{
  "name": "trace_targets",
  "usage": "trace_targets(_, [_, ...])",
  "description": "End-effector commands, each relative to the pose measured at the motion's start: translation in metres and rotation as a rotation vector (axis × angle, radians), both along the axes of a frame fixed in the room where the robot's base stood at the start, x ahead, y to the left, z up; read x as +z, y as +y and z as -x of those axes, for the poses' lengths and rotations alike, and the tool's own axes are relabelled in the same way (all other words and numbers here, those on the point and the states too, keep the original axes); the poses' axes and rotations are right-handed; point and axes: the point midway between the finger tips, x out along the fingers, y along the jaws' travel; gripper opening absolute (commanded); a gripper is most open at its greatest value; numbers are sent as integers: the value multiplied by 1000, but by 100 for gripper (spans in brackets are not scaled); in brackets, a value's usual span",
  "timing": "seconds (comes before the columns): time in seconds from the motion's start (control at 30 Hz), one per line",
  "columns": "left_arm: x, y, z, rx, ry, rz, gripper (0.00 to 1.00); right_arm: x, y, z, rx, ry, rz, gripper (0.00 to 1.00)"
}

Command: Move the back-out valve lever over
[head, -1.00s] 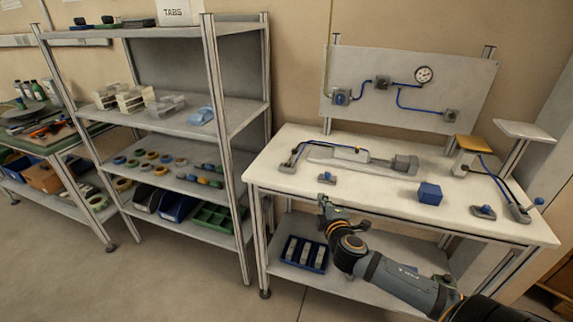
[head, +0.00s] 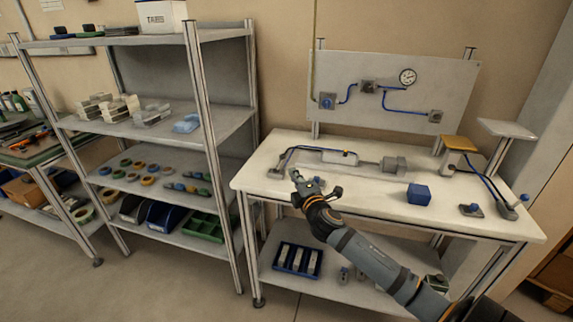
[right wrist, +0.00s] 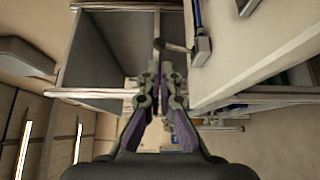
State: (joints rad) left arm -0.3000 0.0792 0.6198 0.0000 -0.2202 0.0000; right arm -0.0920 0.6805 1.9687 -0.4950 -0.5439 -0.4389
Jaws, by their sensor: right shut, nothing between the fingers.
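My right gripper (head: 298,180) is at the front left edge of the white bench, its fingers shut and empty. In the right wrist view the shut fingertips (right wrist: 159,72) point at a short grey rod with a round end (right wrist: 172,46). The rod sticks out from a grey block (right wrist: 201,50) with a blue hose; I cannot tell whether the fingers touch it. In the head view this block (head: 277,173) is at the bench's left end. Another lever with a blue ball knob (head: 524,197) stands at the right end. No label shows which one is the back-out valve. My left gripper is out of view.
A grey cylinder assembly (head: 340,157) lies behind my gripper on the bench (head: 370,206). A blue block (head: 419,194) and a small blue-knobbed plate (head: 471,210) are to the right. A shelf rack (head: 222,110) stands close on the left.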

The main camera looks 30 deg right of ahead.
Motion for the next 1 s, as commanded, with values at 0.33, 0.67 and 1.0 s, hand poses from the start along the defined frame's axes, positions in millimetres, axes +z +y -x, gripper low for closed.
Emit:
trace_targets(0.33, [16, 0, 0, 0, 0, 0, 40, 3, -14, -61, 1, -2, -4, 0])
trace_targets(0.67, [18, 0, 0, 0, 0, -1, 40, 0, -17, -72, 2, 0, 0, 0])
trace_targets(1.0, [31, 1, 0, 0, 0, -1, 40, 6, -16, -72, 1, 15, 10, 0])
